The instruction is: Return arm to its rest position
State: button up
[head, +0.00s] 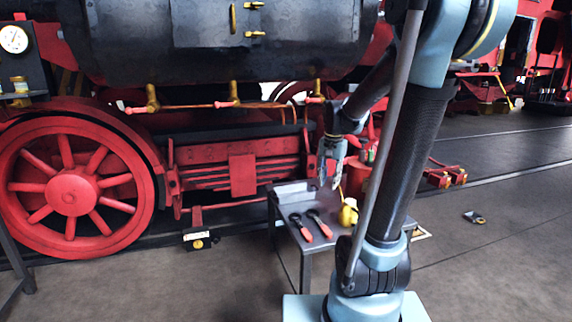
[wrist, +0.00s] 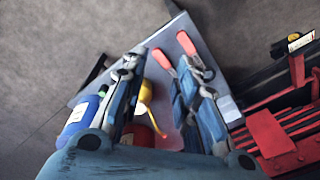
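My gripper (head: 330,183) hangs pointing down above the small grey tool table (head: 283,207), in front of the red locomotive. In the wrist view its two fingers (wrist: 160,85) stand wide apart, with nothing held between them. Part of my arm crosses the right half of the head view. Two red-handled tools lie on the table, a left one (head: 300,228) and a right one (head: 320,225). In the wrist view their heads are partly hidden by the right finger.
A red wheel (head: 72,195) and the engine frame (head: 240,172) stand close behind and left of the table. A blue container (wrist: 78,122) shows at left in the wrist view. A small object (head: 474,217) lies on the open floor at right.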

jog(key=s+d+f+n, duration=0.1)
jog(key=s+f+n, duration=0.2)
jog(key=s, duration=0.8)
jog(key=s+d+f+n+t, duration=0.1)
jog(key=s+f, duration=0.4)
jog(key=s, duration=0.6)
jog(key=d+n, duration=0.1)
jog(key=n, duration=0.1)
jog(key=shift+s+d+n, duration=0.15)
jog(key=shift+n, duration=0.15)
jog(key=shift+f, duration=0.1)
jog(key=shift+w+f, duration=0.2)
jog(key=shift+w, duration=0.25)
